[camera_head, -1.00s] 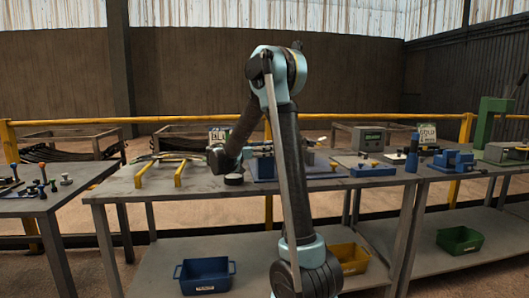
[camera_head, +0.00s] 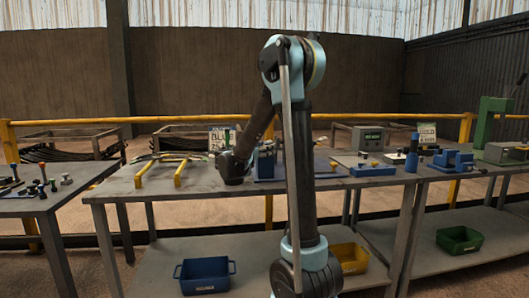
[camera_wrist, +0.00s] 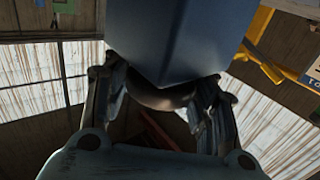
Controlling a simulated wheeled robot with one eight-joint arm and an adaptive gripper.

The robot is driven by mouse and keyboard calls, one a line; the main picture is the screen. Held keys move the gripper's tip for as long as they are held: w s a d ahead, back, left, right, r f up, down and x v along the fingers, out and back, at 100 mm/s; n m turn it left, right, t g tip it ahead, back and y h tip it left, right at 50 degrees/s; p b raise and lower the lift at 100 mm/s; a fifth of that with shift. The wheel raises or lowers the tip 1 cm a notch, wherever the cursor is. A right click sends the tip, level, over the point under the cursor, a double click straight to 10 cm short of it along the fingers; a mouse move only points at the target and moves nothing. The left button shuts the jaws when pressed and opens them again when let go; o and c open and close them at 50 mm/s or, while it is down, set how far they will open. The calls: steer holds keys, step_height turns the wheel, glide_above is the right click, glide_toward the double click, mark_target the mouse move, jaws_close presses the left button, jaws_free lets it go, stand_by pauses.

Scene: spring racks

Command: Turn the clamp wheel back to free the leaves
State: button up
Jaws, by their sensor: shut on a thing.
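The blue clamp block (camera_head: 265,163) stands on the blue base plate at the middle of the bench, partly hidden by my arm. In the wrist view its blue body (camera_wrist: 175,40) fills the top centre. A dark round part, seemingly the clamp wheel (camera_wrist: 160,97), sits just below the block. My gripper (camera_wrist: 163,88) is shut on this wheel, one finger at each side. The leaves cannot be made out. In the head view my wrist end is left of the block, and the fingers and wheel cannot be made out there.
Two yellow bars (camera_head: 180,174) stand on the bench to the left. Blue fixtures (camera_head: 372,169) stand to the right. A blue bin (camera_head: 205,276), a yellow bin (camera_head: 350,258) and a green bin (camera_head: 460,240) sit on the lower shelves. The bench's front left is clear.

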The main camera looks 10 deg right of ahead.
steer(key=n+t+y, duration=0.3)
steer(key=y, duration=0.1)
steer(key=shift+n, duration=0.3)
steer(key=shift+n+t+y, duration=0.7)
steer(key=shift+n+y, duration=0.2)
steer(key=shift+y, duration=0.45)
steer(key=shift+n+t+y, duration=0.7)
steer(key=shift+n+y, duration=0.2)
steer(key=shift+y, duration=0.45)
steer(key=shift+n+y, duration=0.3)
steer(key=shift+y, duration=0.2)
steer(key=shift+w, duration=0.1)
steer(key=o, duration=1.1)
steer(key=shift+s+a+f, duration=0.1)
steer(key=shift+s+a, duration=0.3)
steer(key=shift+s, duration=1.55)
steer(key=shift+s+a+r, duration=0.1)
steer(key=shift+s+a, duration=0.3)
steer(key=shift+s, duration=1.55)
steer(key=shift+s+a+f, duration=0.1)
steer(key=shift+s+a, duration=0.3)
steer(key=shift+s, duration=1.55)
